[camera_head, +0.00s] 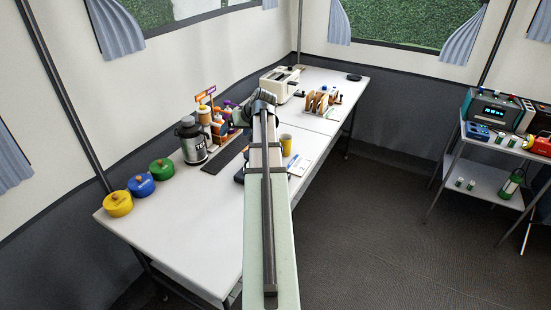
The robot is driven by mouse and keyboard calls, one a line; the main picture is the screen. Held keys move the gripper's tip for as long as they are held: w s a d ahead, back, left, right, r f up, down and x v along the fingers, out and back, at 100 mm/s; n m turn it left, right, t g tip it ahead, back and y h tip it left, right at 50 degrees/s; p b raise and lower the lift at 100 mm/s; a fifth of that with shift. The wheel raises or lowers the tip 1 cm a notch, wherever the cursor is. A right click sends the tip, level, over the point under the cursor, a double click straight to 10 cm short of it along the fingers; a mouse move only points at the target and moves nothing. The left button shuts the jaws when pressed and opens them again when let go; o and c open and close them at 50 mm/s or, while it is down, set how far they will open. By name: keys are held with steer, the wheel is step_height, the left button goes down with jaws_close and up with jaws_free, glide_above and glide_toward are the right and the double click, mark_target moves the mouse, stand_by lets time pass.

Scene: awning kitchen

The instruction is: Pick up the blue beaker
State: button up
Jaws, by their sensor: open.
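I cannot make out a clear blue beaker in the head view. A round blue lidded pot (141,184) stands on the left part of the white table (185,243), between a yellow pot and a green pot. A small dark blue shape (239,175) shows just left of my arm, and I cannot tell what it is. My pale arm reaches up the middle of the view over the table and hides part of it. Its far end shows a dark joint, but I cannot make out gripper fingers.
A yellow pot (117,203), a green pot (162,169) and a steel urn (191,141) line the table's left side. A yellow mug (285,144) stands right of my arm. A toaster (280,85) and a wooden rack (319,103) stand farther back. A metal shelf (483,184) is at right.

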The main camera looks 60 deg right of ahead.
steer(key=s+d+f+n+g+h, duration=0.1)
steer(key=s+d+f+n+g, duration=0.25)
steer(key=s+d, duration=0.95)
steer(key=shift+m+g, duration=0.25)
steer(key=f, duration=0.2)
steer(key=w+f, duration=0.1)
steer(key=f, duration=0.1)
steer(key=a+f, duration=0.1)
steer(key=f, duration=0.2)
steer(key=shift+w, duration=0.2)
steer(key=shift+w+x, duration=0.25)
steer(key=shift+x, duration=1.05)
steer(key=shift+w+x, duration=0.2)
steer(key=shift+x, duration=1.05)
steer(key=shift+r, duration=0.15)
steer(key=c, duration=1.1)
steer(key=shift+r, duration=0.25)
step_height(320, 180, up, 9)
steer(key=shift+r, duration=0.15)
